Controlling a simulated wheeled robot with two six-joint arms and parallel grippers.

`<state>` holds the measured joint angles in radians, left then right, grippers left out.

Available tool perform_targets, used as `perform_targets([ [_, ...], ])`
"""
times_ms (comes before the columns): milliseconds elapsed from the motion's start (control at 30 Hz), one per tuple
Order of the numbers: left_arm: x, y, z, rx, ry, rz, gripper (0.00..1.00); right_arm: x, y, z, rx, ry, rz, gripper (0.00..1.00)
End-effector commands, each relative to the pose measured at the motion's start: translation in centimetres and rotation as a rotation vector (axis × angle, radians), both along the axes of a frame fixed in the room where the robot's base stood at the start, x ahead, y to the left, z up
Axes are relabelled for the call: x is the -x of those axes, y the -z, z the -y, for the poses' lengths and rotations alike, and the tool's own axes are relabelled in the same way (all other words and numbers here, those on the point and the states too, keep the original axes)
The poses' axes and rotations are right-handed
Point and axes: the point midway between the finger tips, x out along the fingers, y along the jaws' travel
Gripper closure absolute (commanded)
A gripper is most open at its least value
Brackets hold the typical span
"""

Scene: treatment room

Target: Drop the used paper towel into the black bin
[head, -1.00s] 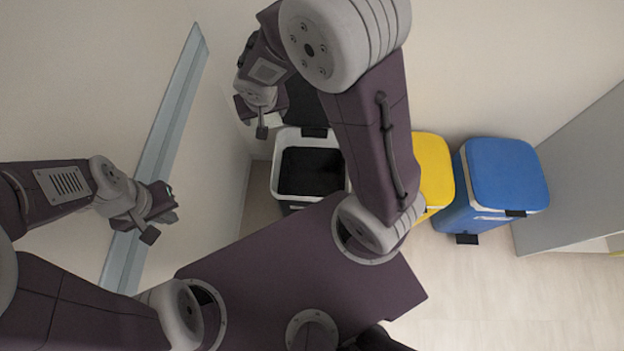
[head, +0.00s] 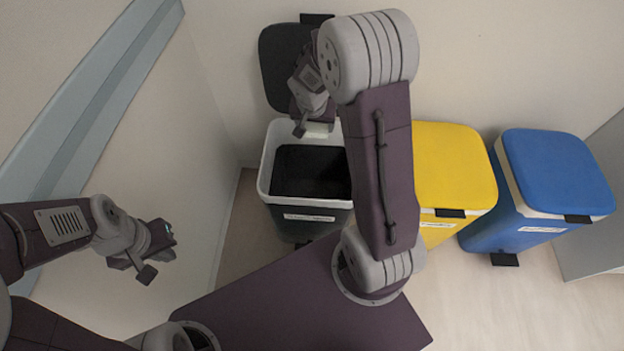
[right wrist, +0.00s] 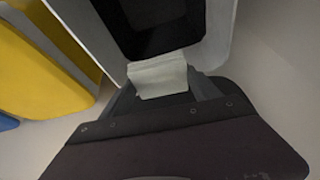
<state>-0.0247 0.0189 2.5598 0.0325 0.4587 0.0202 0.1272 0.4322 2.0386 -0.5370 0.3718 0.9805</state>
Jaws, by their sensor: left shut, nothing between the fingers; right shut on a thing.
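The black bin (head: 275,190) stands at the wall with its lid (head: 280,75) tipped up, and its dark inside shows. My right gripper (head: 310,128) is shut on the paper towel, a small whitish piece (right wrist: 158,80), and appears above the bin's back rim. In the head view, part of the towel (head: 320,127) shows beside the fingers. In the right wrist view, the bin's opening (right wrist: 150,25) lies just beyond the towel. My left gripper (head: 155,262) is shut and empty at the lower left, away from the bin.
A yellow bin (head: 455,170) and a blue bin (head: 555,170), both with lids shut, stand to the right of the black bin. A blue-grey rail (head: 95,95) runs along the left wall. Walls are close behind and to the left.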

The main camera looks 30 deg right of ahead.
Motion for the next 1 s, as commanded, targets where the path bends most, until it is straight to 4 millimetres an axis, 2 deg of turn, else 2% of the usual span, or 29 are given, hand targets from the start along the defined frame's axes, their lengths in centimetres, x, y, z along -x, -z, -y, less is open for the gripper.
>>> perform_targets([
  [367, 0.0, 4.3, 0.0, 0.0, 0.0, 0.0, 1.0, 0.0, 5.3, -0.1, -0.001, -0.002, -0.001, 0.72],
  [667, 0.0, 4.4, 0.0, 0.0, 0.0, 0.0, 1.0, 0.0, 5.6, -0.1, 0.0, -0.002, 0.0, 0.72],
  [700, 0.0, 4.4, 0.0, 0.0, 0.0, 0.0, 1.0, 0.0, 5.6, -0.1, 0.0, -0.002, 0.0, 0.23],
  [767, 0.0, 4.4, 0.0, 0.0, 0.0, 0.0, 1.0, 0.0, 5.6, -0.1, 0.0, -0.002, 0.0, 0.07],
  [800, 0.0, 4.4, 0.0, 0.0, 0.0, 0.0, 1.0, 0.0, 5.6, -0.1, 0.001, -0.002, 0.0, 0.03],
  [1000, 0.0, 4.4, 0.0, 0.0, 0.0, 0.0, 1.0, 0.0, 5.6, -0.1, 0.0, -0.002, 0.0, 0.03],
])
